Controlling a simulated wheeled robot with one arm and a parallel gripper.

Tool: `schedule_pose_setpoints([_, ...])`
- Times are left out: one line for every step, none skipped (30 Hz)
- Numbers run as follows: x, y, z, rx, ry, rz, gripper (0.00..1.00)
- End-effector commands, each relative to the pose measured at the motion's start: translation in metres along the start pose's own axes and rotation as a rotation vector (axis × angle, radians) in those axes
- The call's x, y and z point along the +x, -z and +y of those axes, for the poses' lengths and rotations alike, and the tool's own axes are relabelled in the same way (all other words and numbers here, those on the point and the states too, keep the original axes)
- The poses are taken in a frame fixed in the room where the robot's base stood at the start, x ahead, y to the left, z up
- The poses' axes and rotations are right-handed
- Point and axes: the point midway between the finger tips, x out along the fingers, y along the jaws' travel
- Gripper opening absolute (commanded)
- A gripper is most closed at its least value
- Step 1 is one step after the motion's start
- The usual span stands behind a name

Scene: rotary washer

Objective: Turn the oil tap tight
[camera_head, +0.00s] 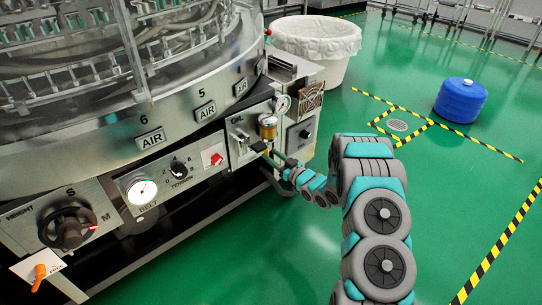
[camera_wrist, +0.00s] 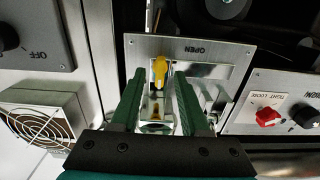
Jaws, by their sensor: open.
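The oil tap (camera_wrist: 160,72) shows in the wrist view as a small yellow handle on a metal panel (camera_wrist: 215,55) marked OPEN. Below it in the picture is a clear and amber oil cup (camera_wrist: 155,108). My gripper (camera_wrist: 160,69) has two green fingers, open, one on each side of the yellow handle in the picture. I see gaps beside the handle; whether the fingertips reach its depth I cannot tell. In the head view my gripper (camera_head: 262,148) is at the panel marked OIL, just below the brass-coloured oil cup (camera_head: 267,127). The tap handle is not clear there.
A red switch (camera_wrist: 267,115) and black knob (camera_wrist: 304,115) are right of the panel in the wrist view. A fan grille (camera_wrist: 42,130) is at lower left. In the head view, a white bin (camera_head: 320,45) and blue drum (camera_head: 460,100) stand on open green floor.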

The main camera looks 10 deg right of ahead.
Motion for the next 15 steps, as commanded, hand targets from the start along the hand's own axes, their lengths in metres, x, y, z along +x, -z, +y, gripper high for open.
schedule_pose_setpoints([-0.008,0.000,0.002,0.001,-0.003,-0.001,0.45])
schedule_pose_setpoints([-0.013,-0.001,0.002,0.002,-0.003,-0.001,0.45])
schedule_pose_setpoints([-0.020,-0.001,0.001,0.002,-0.003,-0.002,0.45])
schedule_pose_setpoints([-0.026,-0.001,0.001,0.002,-0.003,-0.003,0.45])
schedule_pose_setpoints([-0.031,-0.002,0.001,0.002,-0.003,-0.003,0.45])
schedule_pose_setpoints([-0.037,-0.002,0.001,0.002,-0.003,-0.004,0.45])
schedule_pose_setpoints([-0.042,-0.002,0.002,0.001,-0.004,-0.004,0.45])
schedule_pose_setpoints([-0.046,-0.002,0.001,0.001,-0.003,-0.004,0.45])
schedule_pose_setpoints([-0.052,-0.002,0.001,0.001,-0.003,-0.004,0.45])
schedule_pose_setpoints([-0.056,-0.002,0.001,0.002,-0.003,-0.004,0.45])
schedule_pose_setpoints([-0.059,-0.002,0.001,0.002,-0.003,-0.003,0.45])
schedule_pose_setpoints([-0.062,-0.002,0.001,0.003,-0.002,-0.003,0.45])
schedule_pose_setpoints([-0.064,-0.002,0.000,0.003,-0.002,-0.002,0.45])
schedule_pose_setpoints([-0.066,-0.002,0.000,0.003,-0.002,-0.002,0.45])
schedule_pose_setpoints([-0.068,-0.002,0.000,0.002,-0.002,-0.002,0.45])
